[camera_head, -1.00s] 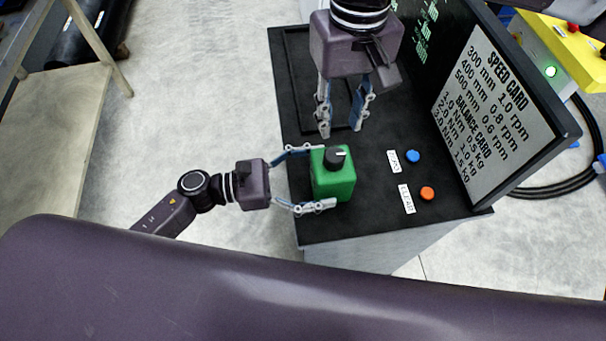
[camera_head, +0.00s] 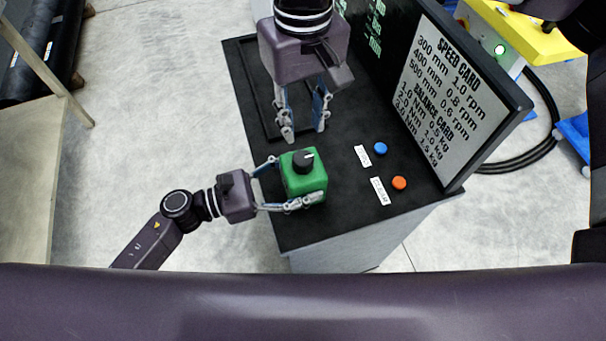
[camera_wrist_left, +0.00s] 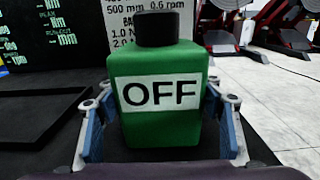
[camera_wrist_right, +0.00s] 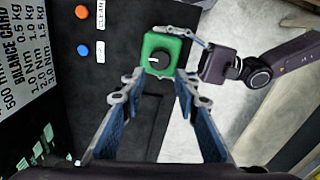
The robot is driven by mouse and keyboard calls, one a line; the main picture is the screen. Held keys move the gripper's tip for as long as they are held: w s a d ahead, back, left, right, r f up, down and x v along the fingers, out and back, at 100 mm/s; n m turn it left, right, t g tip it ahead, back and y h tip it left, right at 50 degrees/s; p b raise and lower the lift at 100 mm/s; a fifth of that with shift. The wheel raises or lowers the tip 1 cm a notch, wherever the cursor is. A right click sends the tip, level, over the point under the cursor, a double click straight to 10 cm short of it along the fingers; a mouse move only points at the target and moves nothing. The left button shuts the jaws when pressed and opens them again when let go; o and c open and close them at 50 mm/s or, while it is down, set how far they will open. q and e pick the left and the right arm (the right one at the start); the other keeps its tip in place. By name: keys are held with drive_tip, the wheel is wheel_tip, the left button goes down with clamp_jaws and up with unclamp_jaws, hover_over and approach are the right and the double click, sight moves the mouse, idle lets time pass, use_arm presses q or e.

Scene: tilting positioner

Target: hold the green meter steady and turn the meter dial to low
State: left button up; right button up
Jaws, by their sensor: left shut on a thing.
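The green meter (camera_head: 312,187) stands upright on the black table top. Its black dial (camera_head: 301,163) is on top, with a white pointer line. In the left wrist view the meter's front (camera_wrist_left: 160,128) reads OFF. My left gripper (camera_head: 293,182) is shut on the meter, one finger at each side. My right gripper (camera_head: 304,130) is open and empty, above and behind the meter. In the right wrist view the dial (camera_wrist_right: 159,61) lies beyond the open fingertips (camera_wrist_right: 153,82), apart from them.
A blue button (camera_head: 380,148) and an orange button (camera_head: 399,183), each with a white label, are right of the meter. A speed and balance card (camera_head: 440,90) stands behind them. An empty black tray (camera_head: 254,100) lies at the back left. The table's front edge is close to the meter.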

drive_tip(key=o, duration=0.4)
drive_tip(key=shift+w+f, duration=0.15)
drive_tip(key=shift+f, duration=0.05)
drive_tip(key=shift+o, duration=0.5)
drive_tip(key=w+a+f+m+t+y, duration=0.1)
drive_tip(key=w+a+f+m+y, duration=0.1)
drive_tip(key=w+f+m+y, duration=0.2)
drive_tip(key=shift+w+a+f+m, duration=0.3)
drive_tip(key=shift+w+f+m, duration=0.1)
drive_tip(key=shift+m, duration=0.6)
drive_tip(key=m+t+y, duration=0.5)
drive_tip(key=m+y, duration=0.6)
drive_tip(key=m, duration=0.6)
hover_over(313, 165)
drive_tip(key=w+d, duration=0.1)
drive_tip(key=w, duration=0.1)
drive_tip(key=shift+s+d+f, duration=0.15)
drive_tip(key=shift+s+f, duration=0.1)
drive_tip(key=shift+f, duration=0.05)
drive_tip(key=s+d+f+m+t+y, duration=0.1)
drive_tip(key=s+d+f+m+t, duration=0.1)
drive_tip(key=s+d+f+m, duration=0.45)
drive_tip(key=shift+n, duration=0.45)
drive_tip(key=x, duration=1.1)
drive_tip(key=shift+w+r, duration=0.2)
drive_tip(key=shift+w, duration=0.25)
